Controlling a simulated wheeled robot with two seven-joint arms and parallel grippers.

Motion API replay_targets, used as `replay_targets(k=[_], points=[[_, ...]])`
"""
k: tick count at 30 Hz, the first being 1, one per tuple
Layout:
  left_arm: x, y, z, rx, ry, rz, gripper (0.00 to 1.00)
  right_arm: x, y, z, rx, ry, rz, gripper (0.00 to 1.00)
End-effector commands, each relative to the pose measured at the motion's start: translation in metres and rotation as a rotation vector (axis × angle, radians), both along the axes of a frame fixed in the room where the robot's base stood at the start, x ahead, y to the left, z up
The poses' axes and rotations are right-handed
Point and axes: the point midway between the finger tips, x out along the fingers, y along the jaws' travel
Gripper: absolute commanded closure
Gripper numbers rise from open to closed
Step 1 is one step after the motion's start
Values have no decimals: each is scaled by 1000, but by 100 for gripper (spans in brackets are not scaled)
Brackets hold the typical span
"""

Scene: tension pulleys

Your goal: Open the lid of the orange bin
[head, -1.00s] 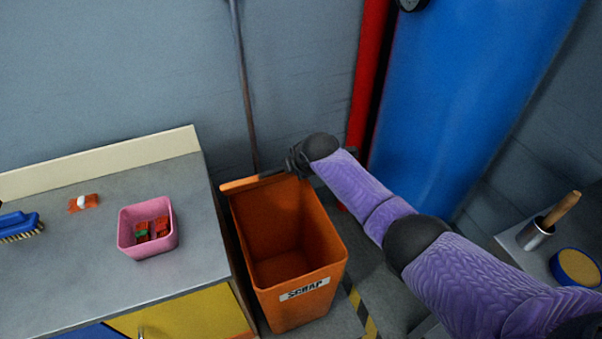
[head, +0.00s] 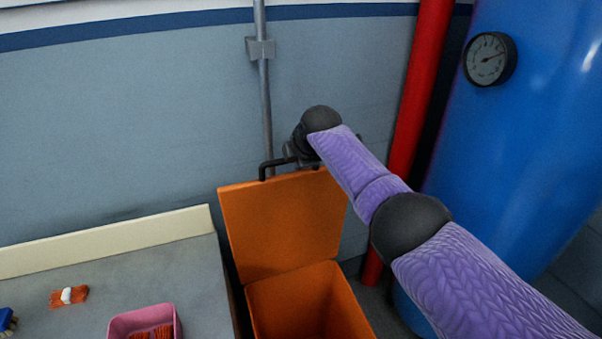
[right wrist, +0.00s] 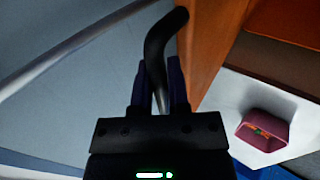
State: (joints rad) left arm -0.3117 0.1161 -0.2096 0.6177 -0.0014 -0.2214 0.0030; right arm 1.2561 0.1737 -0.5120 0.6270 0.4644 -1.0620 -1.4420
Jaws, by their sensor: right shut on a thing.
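The orange bin (head: 305,300) stands beside the bench, with its front cut off by the bottom of the head view. Its orange lid (head: 283,225) is raised, its flat face towards me, and the bin's mouth is uncovered. The lid's black bar handle (head: 268,168) sits at its top edge. My right gripper (head: 290,155) is at this handle, mostly hidden behind my wrist in the head view. In the right wrist view, the gripper (right wrist: 160,90) is shut on the black handle (right wrist: 158,40), beside the orange lid (right wrist: 208,45). My left gripper is not in view.
A grey bench (head: 200,262) with a pink tray (head: 145,318) of small parts is left of the bin. Behind the lid are a wall and a grey vertical pipe (head: 265,110). A red pipe (head: 410,110) and a blue tank (head: 530,130) stand to the right.

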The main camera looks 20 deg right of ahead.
Motion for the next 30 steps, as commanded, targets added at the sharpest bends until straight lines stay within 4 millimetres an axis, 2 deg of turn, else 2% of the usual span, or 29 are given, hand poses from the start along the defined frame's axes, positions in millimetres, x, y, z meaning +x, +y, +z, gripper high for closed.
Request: replay_targets(k=[6, 14, 15, 19, 20, 27, 30], points=[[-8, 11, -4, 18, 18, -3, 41, 2, 1, 0, 1, 1, 1, 100], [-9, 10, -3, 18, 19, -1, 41, 3, 1, 1, 2, 0, 1, 100], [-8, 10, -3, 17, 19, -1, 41, 3, 1, 1, 2, 0, 1, 76], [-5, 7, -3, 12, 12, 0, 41, 3, 1, 1, 1, 0, 1, 48], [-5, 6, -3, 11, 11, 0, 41, 3, 1, 1, 1, 0, 1, 45], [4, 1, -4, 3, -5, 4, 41, 2, 0, 1, -1, 0, 1, 45], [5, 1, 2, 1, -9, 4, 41, 0, 0, 6, 1, -1, 1, 45]])
